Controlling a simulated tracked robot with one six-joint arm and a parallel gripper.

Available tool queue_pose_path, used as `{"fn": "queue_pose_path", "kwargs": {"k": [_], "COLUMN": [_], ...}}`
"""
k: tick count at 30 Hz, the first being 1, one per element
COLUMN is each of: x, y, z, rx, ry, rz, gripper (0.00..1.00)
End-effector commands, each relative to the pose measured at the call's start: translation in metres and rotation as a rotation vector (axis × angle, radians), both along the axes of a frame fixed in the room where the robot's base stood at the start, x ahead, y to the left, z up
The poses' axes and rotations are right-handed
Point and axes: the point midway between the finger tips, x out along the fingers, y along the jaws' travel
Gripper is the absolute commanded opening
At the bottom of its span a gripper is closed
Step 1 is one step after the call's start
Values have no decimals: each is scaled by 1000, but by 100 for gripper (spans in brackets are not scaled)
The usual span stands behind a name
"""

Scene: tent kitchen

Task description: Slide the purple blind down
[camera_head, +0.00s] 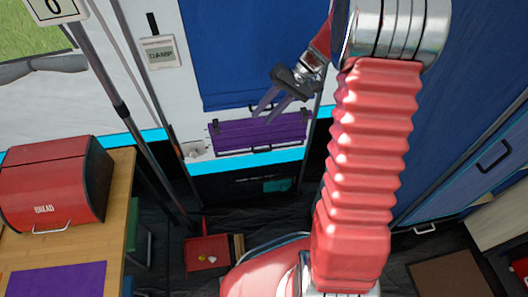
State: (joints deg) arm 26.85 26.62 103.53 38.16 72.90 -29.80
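The purple blind (260,133) shows as a short purple panel on the white wall, below a large blue panel (245,50). It has dark fittings along its top edge and a dark handle (248,151) at its bottom edge. My gripper (267,115) comes in from the upper right. Its two grey fingers point down and left, spread apart with nothing seen between them. The fingertips overlap the blind's top edge in the picture; I cannot tell whether they touch it. My red arm hides the area to the right.
A red bread box (52,183) stands on a wooden counter (122,200) at the left. A dark pole (121,112) rises beside it. A red tray (207,253) lies on the floor. A blue cabinet (465,170) stands at the right.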

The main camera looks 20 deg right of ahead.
Motion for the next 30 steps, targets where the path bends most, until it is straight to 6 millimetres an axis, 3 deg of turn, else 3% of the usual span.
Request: {"fn": "queue_pose_path", "kwargs": {"k": [3,15,30], "x": [-13,-65,-135], "y": [14,49,76], "z": [22,76,122], "rx": [-67,-280,-517], "ry": [-13,-78,-225], "rz": [25,79,110], "gripper": [28,28,28]}}
